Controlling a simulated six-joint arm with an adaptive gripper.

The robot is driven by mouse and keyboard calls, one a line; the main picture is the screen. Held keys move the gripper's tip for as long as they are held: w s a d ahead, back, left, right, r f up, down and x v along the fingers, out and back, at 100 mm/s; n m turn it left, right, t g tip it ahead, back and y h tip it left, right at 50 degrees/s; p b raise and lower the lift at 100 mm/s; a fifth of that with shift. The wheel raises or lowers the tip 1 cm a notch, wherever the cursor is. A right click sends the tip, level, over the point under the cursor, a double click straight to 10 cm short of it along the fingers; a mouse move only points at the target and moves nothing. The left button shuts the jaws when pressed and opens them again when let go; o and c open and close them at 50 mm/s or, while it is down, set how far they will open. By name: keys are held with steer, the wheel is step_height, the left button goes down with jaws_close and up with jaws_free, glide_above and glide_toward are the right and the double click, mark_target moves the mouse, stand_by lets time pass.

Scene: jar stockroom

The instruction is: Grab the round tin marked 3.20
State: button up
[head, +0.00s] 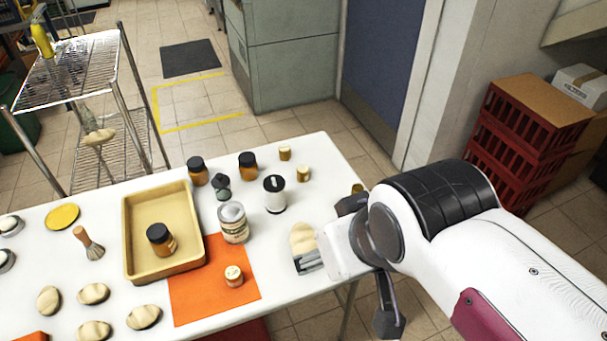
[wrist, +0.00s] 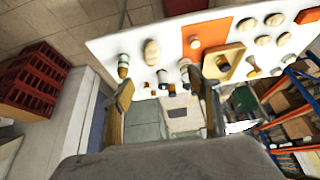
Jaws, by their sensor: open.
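A small round tin (head: 233,275) with a pale lid sits on the orange mat; it also shows in the wrist view (wrist: 195,42). A larger pale, labelled round container (head: 232,222) stands at the mat's far edge. My gripper (head: 329,233) is open and empty over the table's right edge, apart from these tins. Its spread fingers show in the wrist view (wrist: 163,88).
A white jar with a black lid (head: 275,195) and amber jars (head: 198,171) (head: 248,166) stand behind. A yellow tray (head: 130,238) holds another amber jar (head: 160,239). Pale stones (head: 93,293) lie at front left, with one (head: 303,238) beside my gripper. Red crates (head: 520,130) stand at right.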

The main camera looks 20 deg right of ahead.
steer(key=c, duration=0.3)
steer(key=shift+c, duration=0.2)
steer(key=shift+w, duration=0.1)
